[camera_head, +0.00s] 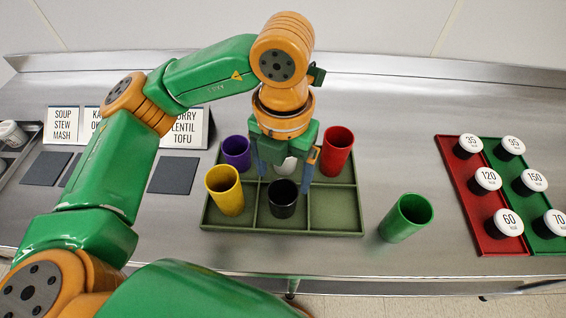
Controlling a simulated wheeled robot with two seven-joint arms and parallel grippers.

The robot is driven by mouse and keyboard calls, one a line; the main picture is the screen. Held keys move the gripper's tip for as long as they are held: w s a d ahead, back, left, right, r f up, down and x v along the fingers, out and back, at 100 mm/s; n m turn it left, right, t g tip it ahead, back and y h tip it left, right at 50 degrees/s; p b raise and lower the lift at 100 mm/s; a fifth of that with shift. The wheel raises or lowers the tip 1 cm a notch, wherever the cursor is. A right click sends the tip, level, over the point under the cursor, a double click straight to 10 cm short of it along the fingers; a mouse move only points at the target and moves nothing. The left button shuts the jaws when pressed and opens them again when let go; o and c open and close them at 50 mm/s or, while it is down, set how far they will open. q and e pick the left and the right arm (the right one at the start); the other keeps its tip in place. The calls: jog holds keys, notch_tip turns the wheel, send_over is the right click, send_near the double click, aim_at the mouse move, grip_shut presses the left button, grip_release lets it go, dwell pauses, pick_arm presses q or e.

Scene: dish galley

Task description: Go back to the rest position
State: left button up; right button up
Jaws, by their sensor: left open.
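My left gripper (284,178) points down over the back middle compartment of a green divided tray (336,228). Its fingers are open, one on each side of a white cup (286,167) that is partly hidden by the gripper. I cannot tell whether the fingers touch it. In the tray, a purple cup (236,152) stands back left, a red cup (337,150) back right, a yellow cup (225,190) front left and a black cup (283,198) front middle. The front right compartment is empty. My right gripper is out of view.
A green cup (406,217) stands on the steel counter right of the tray. A red tray (466,200) and a green tray (516,205) hold several numbered white-lidded containers. Dark mats (173,174) and label cards (184,130) are at left. The counter behind the red cup is clear.

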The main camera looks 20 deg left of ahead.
pick_arm(q)
notch_tip(320, 180, up, 3)
jog(key=shift+f, duration=0.15)
